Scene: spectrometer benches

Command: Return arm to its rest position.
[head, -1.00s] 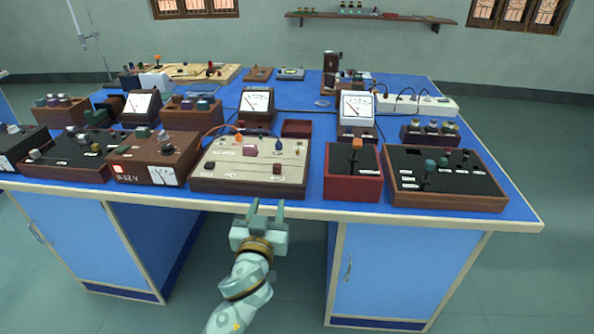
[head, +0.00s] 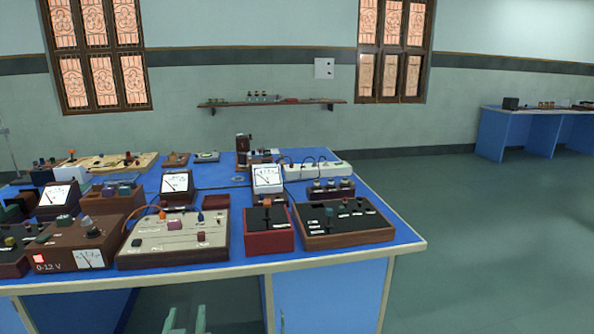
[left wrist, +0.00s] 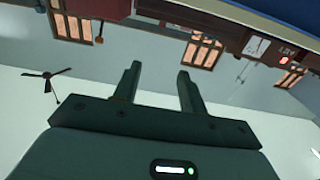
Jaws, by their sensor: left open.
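My left gripper (head: 186,321) shows at the bottom edge of the head view, in front of the bench (head: 330,262) and below its top. Only its two pale green fingers are in that view; they are apart with nothing between them. In the left wrist view the same gripper (left wrist: 157,78) is open and empty. Beyond its fingers are a pale wall, windows and the underside of bench-top equipment along the top. The rest of my left arm is out of the head view. My right gripper is in neither view.
The blue bench top carries a cream panel (head: 175,240), a red box (head: 268,231), a black-topped box (head: 343,223), a brown power supply (head: 80,243) and several meters. A shelf (head: 270,102) hangs on the wall. Another bench (head: 530,130) stands far right. Open floor (head: 470,240) lies to the right.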

